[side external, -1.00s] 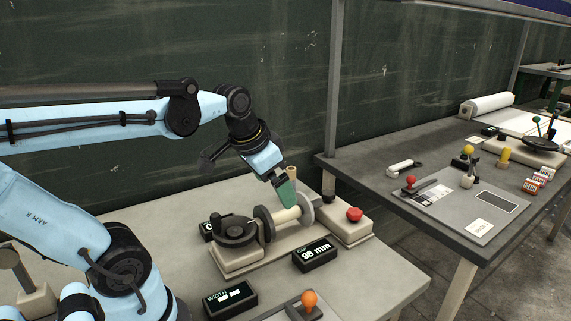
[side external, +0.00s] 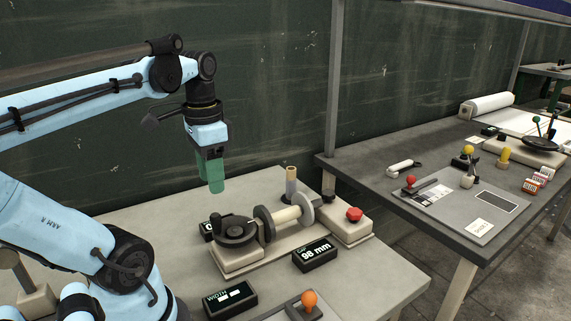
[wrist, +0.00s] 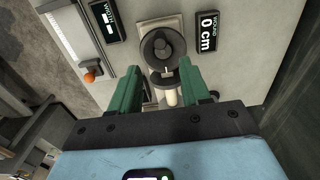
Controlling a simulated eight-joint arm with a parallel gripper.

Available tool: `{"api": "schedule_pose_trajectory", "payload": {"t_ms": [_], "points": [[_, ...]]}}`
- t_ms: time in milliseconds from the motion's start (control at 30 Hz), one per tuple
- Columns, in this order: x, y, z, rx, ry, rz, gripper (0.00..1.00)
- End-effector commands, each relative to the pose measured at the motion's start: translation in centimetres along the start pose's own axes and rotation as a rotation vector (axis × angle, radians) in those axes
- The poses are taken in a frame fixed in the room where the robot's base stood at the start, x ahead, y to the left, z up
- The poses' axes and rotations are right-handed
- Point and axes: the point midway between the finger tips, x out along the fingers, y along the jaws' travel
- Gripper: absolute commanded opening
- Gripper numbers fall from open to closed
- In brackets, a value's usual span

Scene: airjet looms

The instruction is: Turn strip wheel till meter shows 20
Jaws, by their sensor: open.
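The strip wheel is a black handwheel (side external: 236,230) with a raised crank knob, on a beige base; it also shows in the wrist view (wrist: 153,52). A pale roller (side external: 288,216) with a dark and a grey flange lies beside it. A black meter (wrist: 207,32) in the wrist view reads "0 cm"; in the side view it is mostly hidden behind the wheel. My gripper (side external: 212,190) has green fingers pointing down, above and a little left of the wheel, apart from it. In the wrist view the fingers (wrist: 160,86) are spread, with nothing held between them.
Another display (side external: 315,254) reads "98 mm" in front of the roller. A width display (side external: 230,299) and an orange-knobbed lever (side external: 309,300) stand nearer the front. A red button (side external: 354,214) and an upright post (side external: 291,185) stand right of and behind the wheel.

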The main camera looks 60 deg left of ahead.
Motion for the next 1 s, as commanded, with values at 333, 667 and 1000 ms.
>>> {"api": "schedule_pose_trajectory", "payload": {"t_ms": [333,667,1000], "points": [[2.0,-0.1,0.3,0.001,-0.011,0.007,0.47],[5.6,-0.1,0.3,0.001,-0.01,0.006,0.47],[9.3,-0.1,0.3,0.0,-0.01,0.006,0.47]]}}
